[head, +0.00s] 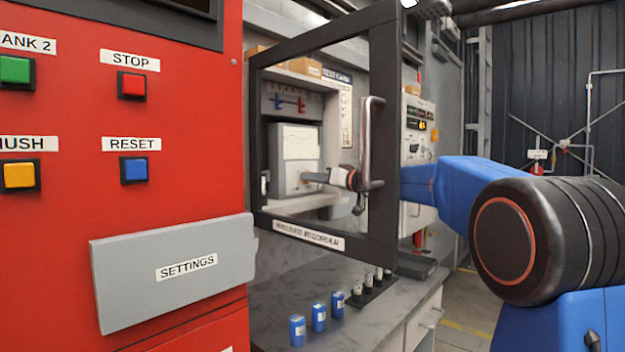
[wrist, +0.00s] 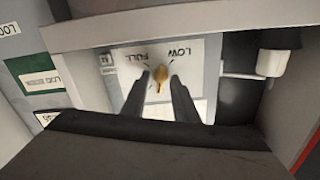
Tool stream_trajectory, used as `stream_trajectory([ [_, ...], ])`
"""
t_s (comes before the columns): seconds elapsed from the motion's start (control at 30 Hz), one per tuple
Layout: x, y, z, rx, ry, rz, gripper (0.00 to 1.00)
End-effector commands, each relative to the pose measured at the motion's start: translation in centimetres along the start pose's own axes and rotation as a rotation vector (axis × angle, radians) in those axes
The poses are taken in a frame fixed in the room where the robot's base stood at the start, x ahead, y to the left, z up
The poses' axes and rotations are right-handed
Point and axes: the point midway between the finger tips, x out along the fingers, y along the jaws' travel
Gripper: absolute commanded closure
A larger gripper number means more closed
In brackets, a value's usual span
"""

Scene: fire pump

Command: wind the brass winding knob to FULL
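The brass winding knob (wrist: 160,76) shows in the wrist view on a pale plate (wrist: 193,50). The plate is marked LOW on the picture's right and FULL on its left, both upside down. The knob is a small narrow shape, its long side running roughly up and down in the picture. My gripper (wrist: 160,80) has one finger on each side of the knob, with a slim gap showing at each side. In the head view my gripper (head: 318,177) is at the lower front of the white recorder (head: 297,150); the knob is hidden there.
A black-framed glass door (head: 383,130) labelled PRESSURE RECORDER, with a metal handle (head: 370,145), stands in front of my gripper in the head view. Several blue cylinders (head: 319,318) stand on the grey counter (head: 275,290). A red panel (head: 170,205) fills the left.

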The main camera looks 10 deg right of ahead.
Motion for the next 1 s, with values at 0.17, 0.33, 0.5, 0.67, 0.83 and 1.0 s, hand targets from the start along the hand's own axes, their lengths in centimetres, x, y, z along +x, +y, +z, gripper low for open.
stream_trajectory([
  [0.17, 0.43, 0.01, 0.02, 0.0, 0.0, 0.0, 0.73],
  [0.33, 0.41, 0.01, 0.02, 0.0, 0.0, 0.0, 0.73],
  [0.5, 0.4, 0.01, 0.01, 0.0, 0.0, 0.0, 1.0],
  [0.67, 0.4, 0.01, 0.01, 0.001, 0.0, 0.001, 1.0],
  [0.83, 0.39, 0.02, 0.0, 0.023, 0.0, 0.001, 1.0],
  [1.0, 0.4, 0.03, -0.01, 0.094, 0.001, 0.0, 1.0],
])
